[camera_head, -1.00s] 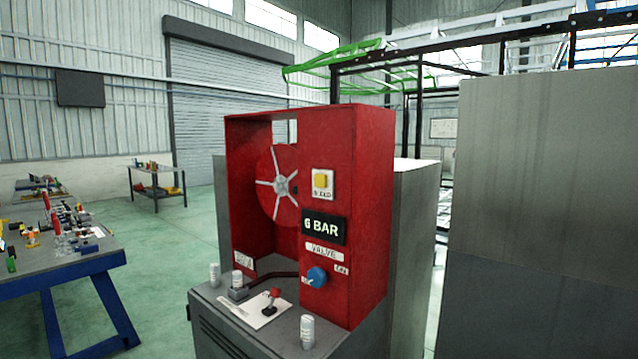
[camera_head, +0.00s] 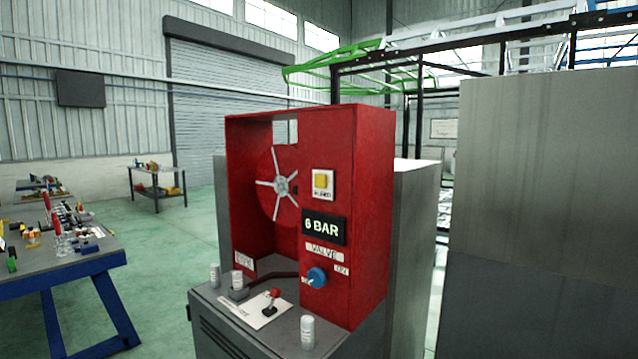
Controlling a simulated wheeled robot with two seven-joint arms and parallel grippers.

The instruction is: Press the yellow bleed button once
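The yellow bleed button (camera_head: 320,181) sits on a white plate labelled BLEED, on the front of a red cabinet (camera_head: 370,200). Below it is a black display (camera_head: 324,228) reading 6 BAR. Under that is a blue valve knob (camera_head: 316,277) between small white labels, with a VALVE label above it. A red reel with a silver spoked hub (camera_head: 281,186) is in the cabinet's open left part. Neither of my grippers is in view.
The cabinet stands on a grey bench top (camera_head: 245,318) with a red-handled lever (camera_head: 271,300) and several light cylinders. A blue-legged table (camera_head: 70,272) with tools stands at left. Large grey cabinets (camera_head: 545,200) fill the right. Green floor shows between.

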